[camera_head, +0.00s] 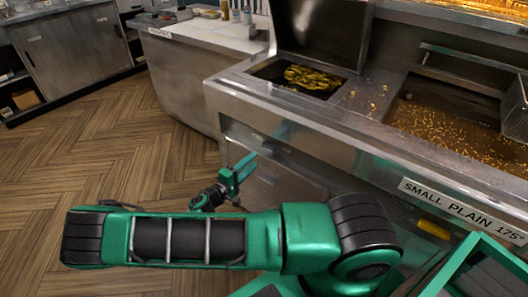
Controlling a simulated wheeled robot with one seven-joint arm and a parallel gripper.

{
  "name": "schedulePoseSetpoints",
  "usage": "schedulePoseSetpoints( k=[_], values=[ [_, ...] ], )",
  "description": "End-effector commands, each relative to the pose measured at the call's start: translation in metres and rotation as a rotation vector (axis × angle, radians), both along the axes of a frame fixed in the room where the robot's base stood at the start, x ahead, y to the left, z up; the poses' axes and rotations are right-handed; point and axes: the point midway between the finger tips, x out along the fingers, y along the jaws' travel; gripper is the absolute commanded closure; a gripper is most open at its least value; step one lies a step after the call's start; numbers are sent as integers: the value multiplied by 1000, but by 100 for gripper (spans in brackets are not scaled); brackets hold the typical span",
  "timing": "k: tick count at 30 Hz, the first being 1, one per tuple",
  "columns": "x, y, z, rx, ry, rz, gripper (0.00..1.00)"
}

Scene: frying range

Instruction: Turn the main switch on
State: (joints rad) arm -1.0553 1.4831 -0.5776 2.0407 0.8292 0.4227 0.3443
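My gripper (238,168) is green with a dark wrist and is held out low in front of the steel frying range (330,125). It is close to the range's front panel, but I cannot tell whether it touches. It is small and seen from the side, so I cannot tell whether its fingers are apart. I cannot make out a part that is clearly the main switch. A small yellow part (432,230) sits on the front panel below a label reading "SMALL PLAIN 175°" (462,210). My arm hides much of the lower front.
The range top has a well with golden food (312,78), a fryer of oil with floating crumbs (450,135), and a wire basket (516,118) at right. A steel counter (190,70) stands behind. The wooden floor (110,150) at left is clear.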

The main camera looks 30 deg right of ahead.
Motion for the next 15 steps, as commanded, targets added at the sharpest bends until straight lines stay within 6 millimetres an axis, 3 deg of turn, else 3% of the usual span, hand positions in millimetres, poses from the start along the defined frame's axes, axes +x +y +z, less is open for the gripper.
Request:
schedulePoseSetpoints(
  k=[9, 15],
  values=[
    [18, -53, 0, 0, 1, -5, 64],
    [27, -78, 0, 1, 1, -3, 64]
  ],
)
